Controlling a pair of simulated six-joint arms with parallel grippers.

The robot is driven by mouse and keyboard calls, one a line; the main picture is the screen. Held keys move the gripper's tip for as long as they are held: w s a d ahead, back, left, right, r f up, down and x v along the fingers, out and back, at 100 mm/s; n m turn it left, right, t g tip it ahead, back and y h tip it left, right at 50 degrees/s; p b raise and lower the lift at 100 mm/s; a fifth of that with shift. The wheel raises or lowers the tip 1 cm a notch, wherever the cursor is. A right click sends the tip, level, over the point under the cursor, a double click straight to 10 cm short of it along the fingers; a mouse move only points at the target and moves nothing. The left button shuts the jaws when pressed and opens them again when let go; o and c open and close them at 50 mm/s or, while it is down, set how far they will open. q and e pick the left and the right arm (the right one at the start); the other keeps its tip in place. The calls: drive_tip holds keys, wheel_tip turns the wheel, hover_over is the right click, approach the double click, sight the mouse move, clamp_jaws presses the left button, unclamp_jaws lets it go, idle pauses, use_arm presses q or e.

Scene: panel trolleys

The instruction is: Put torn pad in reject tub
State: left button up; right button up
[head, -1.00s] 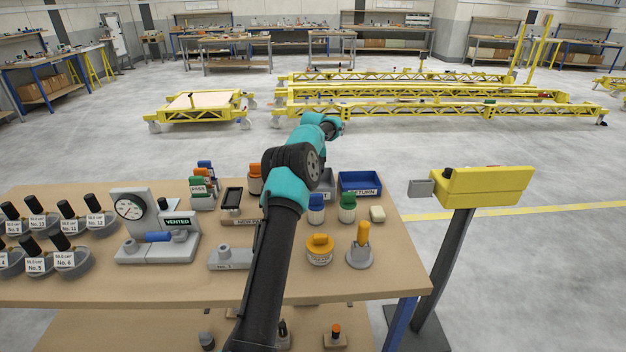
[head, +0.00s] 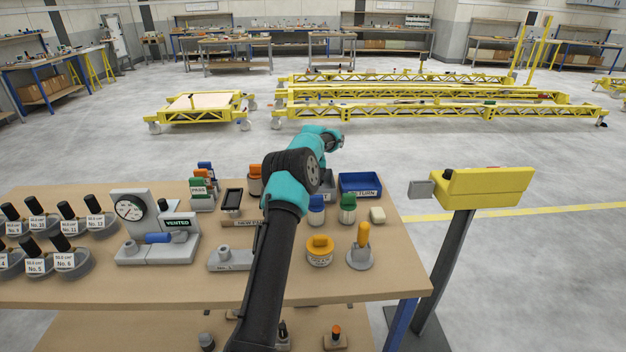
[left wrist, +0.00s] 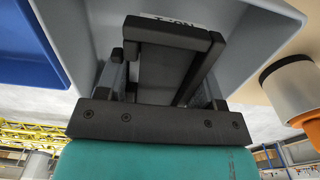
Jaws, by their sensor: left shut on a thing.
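My left gripper (left wrist: 168,88) is shut on a dark, rectangular framed piece, which I take to be the torn pad (left wrist: 172,36). It holds the pad over the grey tub, within its walls in the left wrist view. I cannot tell whether the pad touches the tub's floor. The grey tub (left wrist: 75,35) has a label only partly readable; in the head view only its right part (head: 327,184) shows beside my arm. In the head view my left arm hides the gripper and pad. My right gripper is not in view.
The blue RETURN tub (head: 360,184) stands close beside the grey tub. An orange-topped jar (head: 255,173) is on its other side. Blue (head: 316,210) and green (head: 348,209) capped jars stand in front. A NEW PAD tray (head: 232,203) is left of my arm.

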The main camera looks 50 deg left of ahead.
use_arm(q)
drive_tip(key=shift+f, duration=0.1)
drive_tip(key=o, duration=1.1)
wheel_tip(320, 180, up, 12)
idle(0.4)
